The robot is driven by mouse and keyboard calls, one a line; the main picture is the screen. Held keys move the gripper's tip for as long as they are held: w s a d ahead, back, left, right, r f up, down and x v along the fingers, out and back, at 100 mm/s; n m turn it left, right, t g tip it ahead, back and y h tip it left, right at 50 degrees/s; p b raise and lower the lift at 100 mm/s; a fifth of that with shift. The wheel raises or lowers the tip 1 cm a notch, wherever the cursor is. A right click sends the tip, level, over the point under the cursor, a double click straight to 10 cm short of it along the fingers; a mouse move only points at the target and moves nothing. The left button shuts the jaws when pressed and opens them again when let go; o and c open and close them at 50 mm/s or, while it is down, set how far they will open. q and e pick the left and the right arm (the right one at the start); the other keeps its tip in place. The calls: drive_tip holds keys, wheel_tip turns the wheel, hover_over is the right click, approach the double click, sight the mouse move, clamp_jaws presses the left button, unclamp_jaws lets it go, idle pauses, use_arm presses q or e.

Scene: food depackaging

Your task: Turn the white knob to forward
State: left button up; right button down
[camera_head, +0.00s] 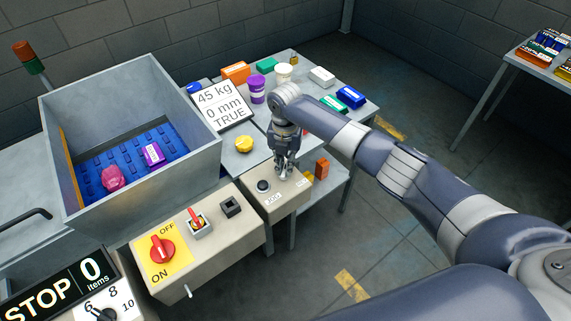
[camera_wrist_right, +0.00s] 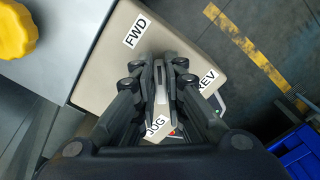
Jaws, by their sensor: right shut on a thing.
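My right gripper (camera_head: 284,172) reaches down over a beige control box (camera_head: 275,207). In the right wrist view, its fingers (camera_wrist_right: 161,88) are shut on the white knob (camera_wrist_right: 160,72), whose pale top shows as a narrow bar between them. The FWD label (camera_wrist_right: 136,32) lies up and left of the knob, the REV label (camera_wrist_right: 209,83) to its right, and the JOG label (camera_wrist_right: 156,127) below it. The fingers hide most of the knob, so I cannot tell exactly which label it points to. My left gripper is not in view.
A black button (camera_head: 263,186) stands on the box left of the gripper. A yellow knob-like piece (camera_head: 244,144) lies on the table behind. A red rotary switch (camera_head: 161,249) sits on the nearer panel.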

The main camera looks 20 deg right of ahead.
sight(285, 167)
drive_tip(key=shift+w+r, duration=0.15)
drive_tip(key=c, duration=1.9)
unclamp_jaws()
drive_tip(key=shift+o, duration=1.2)
wheel_tip(285, 167, up, 12)
